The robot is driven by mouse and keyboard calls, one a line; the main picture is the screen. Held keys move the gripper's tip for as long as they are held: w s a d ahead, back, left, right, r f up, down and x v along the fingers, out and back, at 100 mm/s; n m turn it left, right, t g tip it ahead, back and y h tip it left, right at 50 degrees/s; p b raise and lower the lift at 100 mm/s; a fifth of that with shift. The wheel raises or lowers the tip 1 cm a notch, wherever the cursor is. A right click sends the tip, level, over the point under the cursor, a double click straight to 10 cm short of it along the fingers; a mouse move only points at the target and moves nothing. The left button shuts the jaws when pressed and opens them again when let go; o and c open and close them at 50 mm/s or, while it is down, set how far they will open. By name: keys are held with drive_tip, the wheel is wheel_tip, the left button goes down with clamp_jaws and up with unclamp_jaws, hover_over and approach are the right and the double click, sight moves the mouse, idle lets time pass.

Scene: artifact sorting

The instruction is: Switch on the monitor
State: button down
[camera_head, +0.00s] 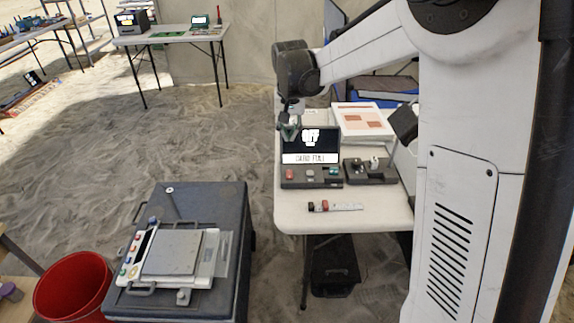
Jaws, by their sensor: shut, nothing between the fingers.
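The monitor (294,151) is a small dark screen with large white text, seemingly "OFF", and a white label strip below it. It stands upright on the white table on the right. A dark control box (312,184) sits in front of it, with a red button (289,174) at its left and a grey one (310,174) beside it. My gripper (289,136) is shut and empty, pointing down at the monitor's upper left edge and hiding part of it. I cannot tell whether it touches the monitor.
A second dark box (370,179) with small objects stands right of the control box. A white strip with small blocks (330,206) lies in front on the table. A white box (363,118) is behind. A scale (175,253) sits on a dark case at lower left, near a red bucket (75,288).

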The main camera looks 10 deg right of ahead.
sight(289, 171)
drive_tip(key=f, duration=0.4)
drive_tip(key=w+f+b, duration=0.1)
drive_tip(key=f, duration=0.4)
drive_tip(key=w+f+b, duration=0.1)
drive_tip(key=f, duration=0.3)
drive_tip(key=shift+d+f, duration=0.25)
drive_tip(key=shift+f, duration=0.15)
drive_tip(key=shift+w+d, duration=0.1)
